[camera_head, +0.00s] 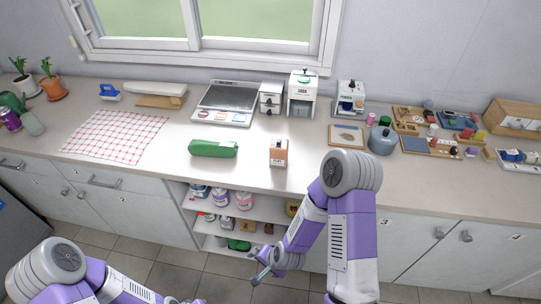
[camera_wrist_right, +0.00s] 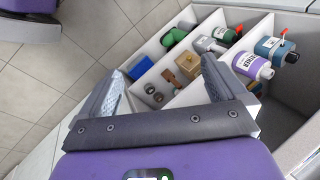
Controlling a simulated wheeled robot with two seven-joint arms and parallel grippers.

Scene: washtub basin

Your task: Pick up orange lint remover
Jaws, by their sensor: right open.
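A small orange box-shaped item with a pale top (camera_head: 278,153) stands upright on the counter near its front edge, right of a green item. It is the only clearly orange handheld-size thing on the near counter; I cannot tell for sure that it is the lint remover. My right gripper (camera_head: 262,272) is low in front of the open shelves, below and apart from the orange item. In the right wrist view the right gripper (camera_wrist_right: 164,80) is open and empty, its fingers spread before the shelves. My left arm shows at the bottom left, its fingers outside the picture.
The counter (camera_head: 330,195) has bare room around the orange item. A green item (camera_head: 213,148) lies to its left. A grey kettle (camera_head: 382,140) and trays stand further right. Open shelves below hold a purple-labelled bottle (camera_wrist_right: 252,66), a blue box (camera_wrist_right: 141,68) and others.

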